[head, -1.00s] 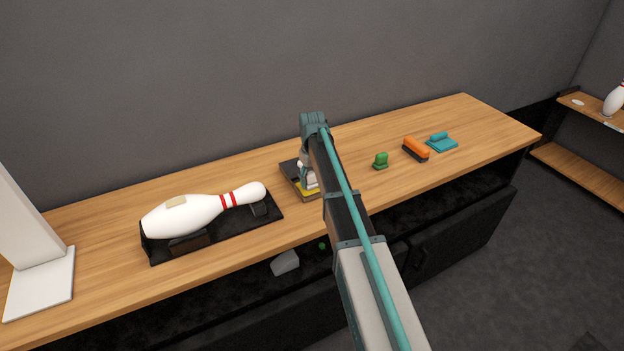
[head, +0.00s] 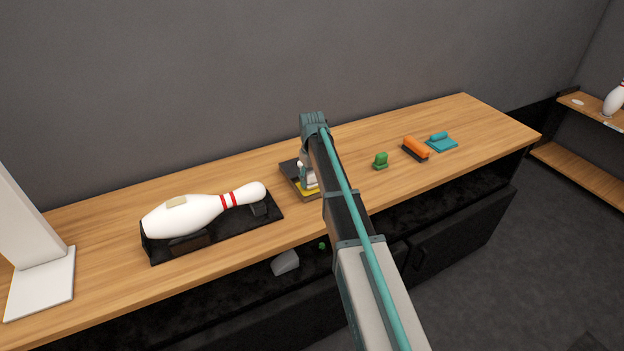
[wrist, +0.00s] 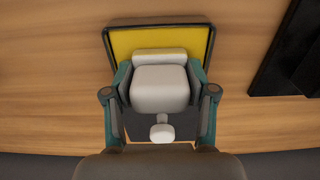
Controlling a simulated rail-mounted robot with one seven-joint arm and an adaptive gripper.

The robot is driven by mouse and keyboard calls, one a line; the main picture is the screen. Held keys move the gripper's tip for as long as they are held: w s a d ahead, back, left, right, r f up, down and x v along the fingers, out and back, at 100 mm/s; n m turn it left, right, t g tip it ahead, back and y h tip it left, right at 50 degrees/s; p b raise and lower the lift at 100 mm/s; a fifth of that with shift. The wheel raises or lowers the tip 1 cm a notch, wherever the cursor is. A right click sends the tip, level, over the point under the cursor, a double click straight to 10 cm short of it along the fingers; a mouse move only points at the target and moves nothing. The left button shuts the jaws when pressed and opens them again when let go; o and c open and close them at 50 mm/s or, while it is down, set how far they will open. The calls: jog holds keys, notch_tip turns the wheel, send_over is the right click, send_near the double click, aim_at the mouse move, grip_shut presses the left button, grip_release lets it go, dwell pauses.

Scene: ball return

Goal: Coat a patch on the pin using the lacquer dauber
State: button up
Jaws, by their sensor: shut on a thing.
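The pin (head: 185,216), white with two red bands, lies on its side in a black cradle (head: 215,238) on the bench. A tan patch (head: 177,202) shows on its upper side. My gripper (wrist: 160,92) is shut on the lacquer dauber (wrist: 160,83), a pale block seen between the fingers in the wrist view. The dauber is over a dark tray (wrist: 107,50) with a yellow pad (wrist: 160,38); I cannot tell whether it touches the pad. In the head view my arm hides most of the gripper and dauber, and part of the tray (head: 289,170).
A white stand (head: 40,280) is at the far left. Bare bench lies between the green piece and the front edge.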

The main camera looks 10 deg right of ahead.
aim_at(312, 172)
jog(key=shift+r+p, duration=1.9)
jog(key=shift+r, duration=1.55)
